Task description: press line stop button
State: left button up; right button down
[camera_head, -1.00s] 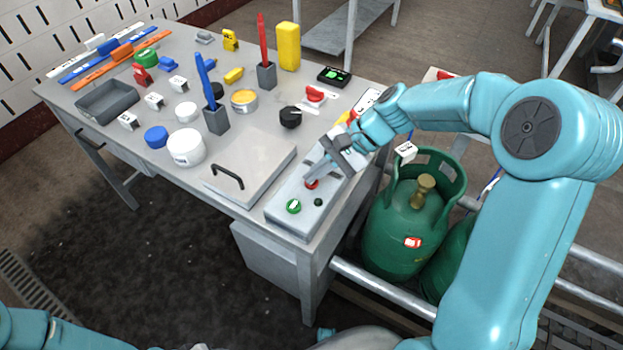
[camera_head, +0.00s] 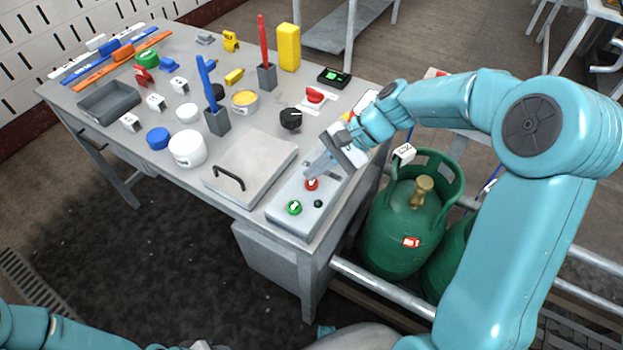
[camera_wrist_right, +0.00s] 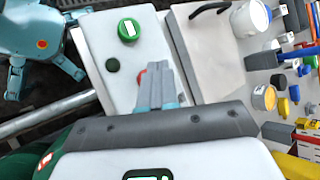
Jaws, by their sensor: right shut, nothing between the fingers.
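The red button (camera_head: 311,184) sits on a light grey control panel (camera_head: 286,216) at the table's front right corner. A green button (camera_head: 294,207) and a small dark green round part (camera_head: 318,203) are on the same panel. My right gripper (camera_head: 309,174) is shut and empty, its tips just above and beside the red button in the head view. In the right wrist view the closed fingers (camera_wrist_right: 156,75) partly cover the red button (camera_wrist_right: 141,77); I cannot tell whether they touch it. My left gripper is not in view; only part of the left arm shows.
A grey lid with a black handle (camera_head: 229,176) lies left of the panel. A black knob (camera_head: 290,119) and a red switch (camera_head: 315,95) are behind. Green gas cylinders (camera_head: 395,225) stand right of the table. Several tubs and blocks fill the table's left.

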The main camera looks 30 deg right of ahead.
aim_at(317, 183)
jog(key=shift+r+p, duration=2.2)
jog(key=shift+r, duration=0.45)
jog(key=shift+f, duration=0.1)
jog(key=shift+s, duration=0.15)
